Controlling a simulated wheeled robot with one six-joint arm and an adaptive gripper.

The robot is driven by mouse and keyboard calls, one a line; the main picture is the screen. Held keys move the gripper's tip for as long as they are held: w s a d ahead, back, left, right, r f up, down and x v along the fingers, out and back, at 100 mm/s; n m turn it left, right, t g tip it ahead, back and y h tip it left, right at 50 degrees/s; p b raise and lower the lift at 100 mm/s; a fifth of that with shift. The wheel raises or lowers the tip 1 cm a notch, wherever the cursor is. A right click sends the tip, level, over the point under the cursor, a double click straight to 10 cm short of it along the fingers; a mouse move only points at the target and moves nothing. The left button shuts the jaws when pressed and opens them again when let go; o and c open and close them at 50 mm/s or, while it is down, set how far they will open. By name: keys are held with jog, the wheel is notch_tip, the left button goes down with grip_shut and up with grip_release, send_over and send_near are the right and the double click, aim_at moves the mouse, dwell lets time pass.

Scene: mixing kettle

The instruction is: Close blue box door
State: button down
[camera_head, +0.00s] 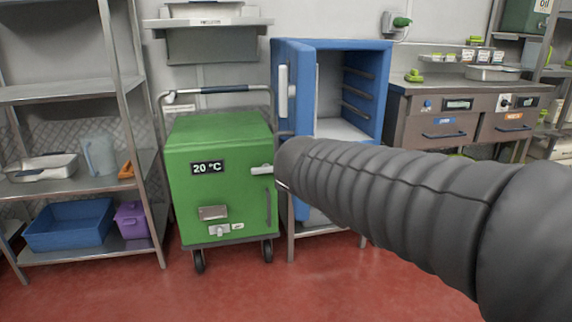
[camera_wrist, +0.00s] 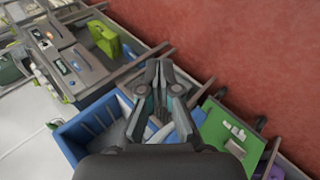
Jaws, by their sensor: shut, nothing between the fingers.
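The blue box (camera_head: 366,66) stands on a metal stand at the middle of the head view. Its door (camera_head: 298,88) is open on the left side, with a white handle (camera_head: 283,92). Shelf rails and a pale floor show inside. In the wrist view the blue box (camera_wrist: 75,139) lies at lower left of my gripper (camera_wrist: 159,66). The gripper's fingers are together and empty. They appear above the box's door side, but I cannot tell whether they touch the door. In the head view my dark sleeved arm hides the gripper and the lower front of the box.
A green wheeled cart (camera_head: 222,150) with a 20 °C display stands close left of the blue box; it also shows in the wrist view (camera_wrist: 222,135). A metal counter (camera_head: 440,105) stands to the right, and a metal rack (camera_head: 60,92) to the left. Red floor (camera_head: 150,290) is clear in front.

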jog(key=w+a+r+n+t+h+b, duration=0.2)
jog(key=w+a+t, duration=0.3)
jog(key=a, duration=0.8)
jog(key=w+a+r+n+t+h+b, duration=0.2)
jog(key=w+a+t, duration=0.35)
jog(key=a, duration=0.75)
jog(key=w+d+g, duration=0.2)
jog(key=w+d, duration=0.7)
jog(key=d, duration=0.1)
jog(key=shift+w+r, duration=0.15)
jog(key=shift+r, duration=0.05)
